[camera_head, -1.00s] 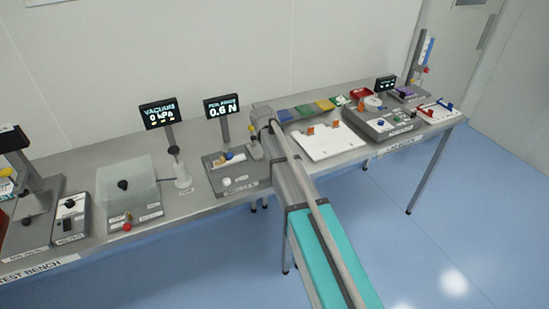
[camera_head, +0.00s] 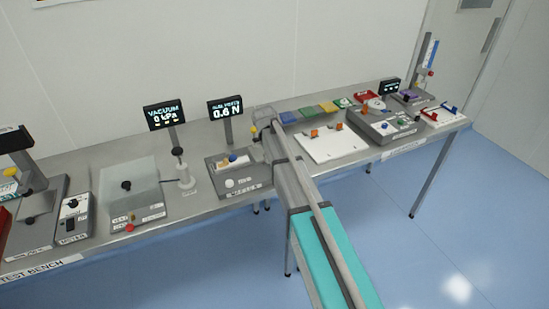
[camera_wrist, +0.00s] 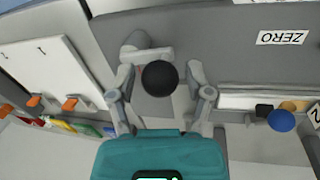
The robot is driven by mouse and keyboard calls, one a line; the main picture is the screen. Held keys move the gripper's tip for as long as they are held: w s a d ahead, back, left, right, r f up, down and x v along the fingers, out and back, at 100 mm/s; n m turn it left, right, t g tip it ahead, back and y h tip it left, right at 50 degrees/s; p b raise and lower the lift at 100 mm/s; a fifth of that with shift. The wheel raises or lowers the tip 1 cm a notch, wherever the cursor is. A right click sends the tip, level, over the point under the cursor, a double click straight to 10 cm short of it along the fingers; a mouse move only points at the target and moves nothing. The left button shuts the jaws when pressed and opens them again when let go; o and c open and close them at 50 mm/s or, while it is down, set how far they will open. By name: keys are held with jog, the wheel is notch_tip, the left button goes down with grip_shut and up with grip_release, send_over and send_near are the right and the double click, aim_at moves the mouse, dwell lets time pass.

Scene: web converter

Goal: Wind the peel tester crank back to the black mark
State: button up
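The peel tester (camera_head: 235,187) is a grey box on the bench in the head view, with a display (camera_head: 226,108) reading 0.6 N behind it. In the wrist view its crank (camera_wrist: 143,50) shows as a short grey arm with a round black knob (camera_wrist: 159,78). My gripper (camera_wrist: 160,73) is open, with one finger on each side of the knob and a visible gap on both sides. In the head view my arm reaches the tester's right side and hides the crank. I cannot make out the black mark on the tester.
A blue knob (camera_wrist: 281,120) and a ZERO label (camera_wrist: 283,37) are on the tester. A white board with orange clips (camera_head: 328,143) lies just right of my arm. A vacuum gauge post (camera_head: 180,160) and a clear-covered box (camera_head: 130,185) stand to the left.

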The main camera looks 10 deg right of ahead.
jog(key=shift+s, duration=0.15)
dwell(0.5)
jog(key=shift+s+d+n+t, duration=0.2)
jog(key=shift+s+n, duration=0.1)
jog(key=shift+n, duration=0.6)
jog(key=shift+s+d+n+t, duration=0.15)
jog(key=shift+s+n+t, duration=0.1)
jog(key=shift+n, duration=0.65)
jog(key=n, duration=0.2)
jog(key=s+d+n+y, duration=0.1)
jog(key=n, duration=0.1)
jog(key=shift+d+n+t, duration=0.2)
jog(key=shift+n+t, duration=0.05)
jog(key=shift+n, duration=0.05)
jog(key=s+d+r+n+y+p, duration=0.1)
jog(key=s+d+r+n+p, duration=0.1)
jog(key=r+n+p, duration=0.35)
jog(key=s+d+r+n+p, duration=0.1)
jog(key=d+r+n+p, duration=0.15)
jog(key=r+p, duration=0.55)
jog(key=s+f+m+g+b, duration=0.1)
jog(key=s+f+m+b, duration=0.5)
jog(key=s+m, duration=0.3)
jog(key=s+d+f+m+b, duration=0.1)
jog(key=s+f+m+b, duration=0.6)
jog(key=s, duration=0.5)
jog(key=shift+d+f+m+g, duration=0.15)
jog(key=shift+f+m+g, duration=0.25)
jog(key=shift+m, duration=0.9)
